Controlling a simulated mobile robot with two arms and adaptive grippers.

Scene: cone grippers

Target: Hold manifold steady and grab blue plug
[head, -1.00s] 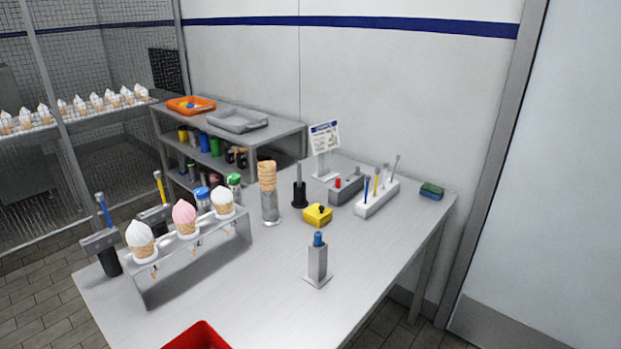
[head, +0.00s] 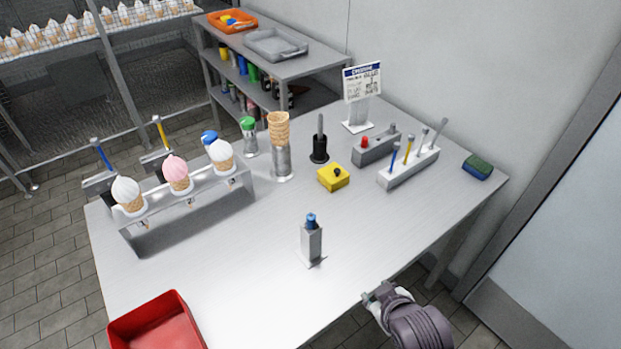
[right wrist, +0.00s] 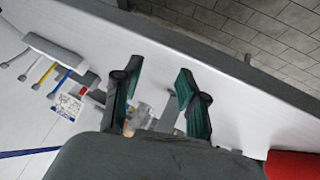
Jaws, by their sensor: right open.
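The manifold is a grey upright block (head: 312,243) on a small flat base, standing on the table. The blue plug (head: 311,220) sits in its top, upright. My right gripper (head: 374,296) is at the table's front right edge in the head view, to the right of and nearer than the block, and apart from it. In the right wrist view its green-padded fingers (right wrist: 160,66) are spread. A grey piece shows between and behind them; I cannot tell whether it is the block. My left gripper is in neither current view.
A cone rack (head: 190,206) stands at the left and a red tray (head: 150,313) at the front left. A yellow box (head: 333,177), a white tool holder (head: 402,172) and a sign (head: 362,83) stand farther back. The table around the block is clear.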

